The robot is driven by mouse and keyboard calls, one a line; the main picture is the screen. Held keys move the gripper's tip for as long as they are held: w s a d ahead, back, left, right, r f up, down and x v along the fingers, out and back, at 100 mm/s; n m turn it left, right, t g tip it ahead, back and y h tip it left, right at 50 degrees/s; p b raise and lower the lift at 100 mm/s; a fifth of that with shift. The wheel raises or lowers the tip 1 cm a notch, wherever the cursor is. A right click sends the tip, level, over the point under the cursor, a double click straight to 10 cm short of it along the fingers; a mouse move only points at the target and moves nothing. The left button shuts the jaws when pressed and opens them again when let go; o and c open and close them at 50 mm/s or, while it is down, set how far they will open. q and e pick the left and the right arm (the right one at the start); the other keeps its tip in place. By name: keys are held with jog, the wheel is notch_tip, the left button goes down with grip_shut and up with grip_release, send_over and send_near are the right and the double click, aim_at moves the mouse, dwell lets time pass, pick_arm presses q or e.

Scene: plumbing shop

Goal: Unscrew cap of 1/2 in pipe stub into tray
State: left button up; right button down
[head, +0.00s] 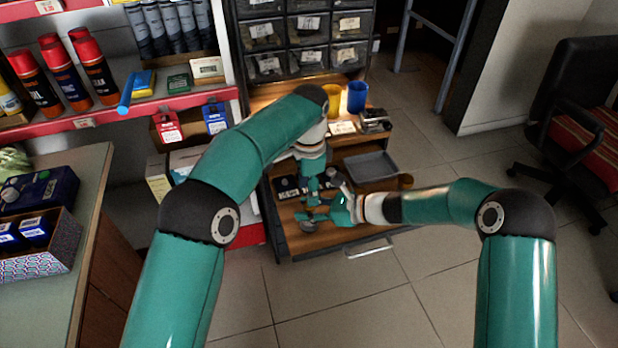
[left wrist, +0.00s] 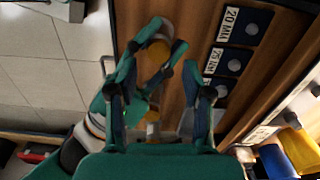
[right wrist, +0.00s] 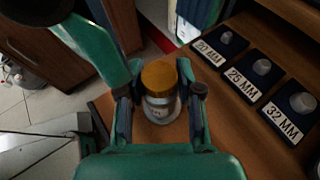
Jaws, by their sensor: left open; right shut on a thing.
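A silver pipe stub (right wrist: 160,108) with an orange-brass cap (right wrist: 159,77) stands on a round base on the wooden drawer. The cap also shows in the left wrist view (left wrist: 158,51). The grey tray (head: 372,164) lies to the right in the head view. The stub is mostly hidden there by my grippers.
Dark blocks labelled 20 MM (right wrist: 222,42), 25 MM (right wrist: 258,68) and 32 MM (right wrist: 298,105) stand in a row behind the stub. A yellow cup (head: 332,100) and a blue cup (head: 357,97) stand farther back. Floor is clear in front of the drawer.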

pick_arm(q)
jog(key=m, duration=0.6)
jog(key=shift+a+r+m, duration=0.1)
jog(key=shift+r+m, duration=0.1)
jog(key=shift+m, duration=0.2)
jog(key=m, duration=0.6)
jog(key=shift+r, duration=0.3)
jog(key=m, duration=0.6)
jog(key=shift+s+r, duration=0.1)
jog(key=shift+r, duration=0.3)
jog(key=m, duration=0.3)
jog(key=shift+r, duration=0.25)
jog(key=shift+r+m, duration=0.3)
jog(key=shift+m, duration=0.4)
jog(key=shift+f, duration=3.75)
